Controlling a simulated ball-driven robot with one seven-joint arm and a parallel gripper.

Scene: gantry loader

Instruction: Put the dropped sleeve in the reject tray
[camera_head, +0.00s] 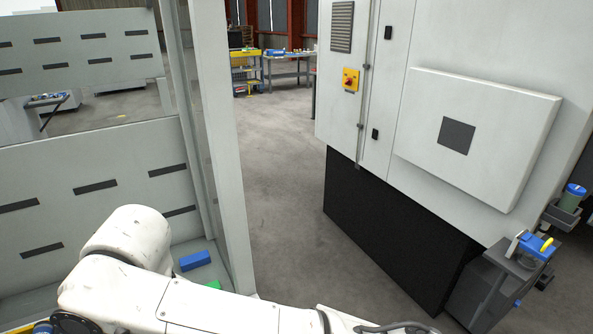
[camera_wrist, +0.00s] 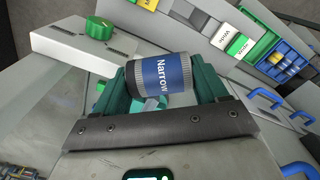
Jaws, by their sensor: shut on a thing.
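A grey cylinder with a blue band reading "Narrow" (camera_wrist: 164,77) shows in the wrist view; I take it to be the sleeve. My gripper (camera_wrist: 163,88), with two dark green fingers, is shut on it, one finger at each end. The sleeve lies sideways across the picture. My gripper is not in the head view, where only my white arm shows. I cannot make out for sure which thing is the reject tray.
In the wrist view, a green knob (camera_wrist: 99,27) sits on a pale block, and a blue rack (camera_wrist: 279,62) stands at the upper right. In the head view, a blue block (camera_head: 195,260) lies behind my arm. A tall white cabinet (camera_head: 440,60) stands right; floor (camera_head: 275,180) is clear between.

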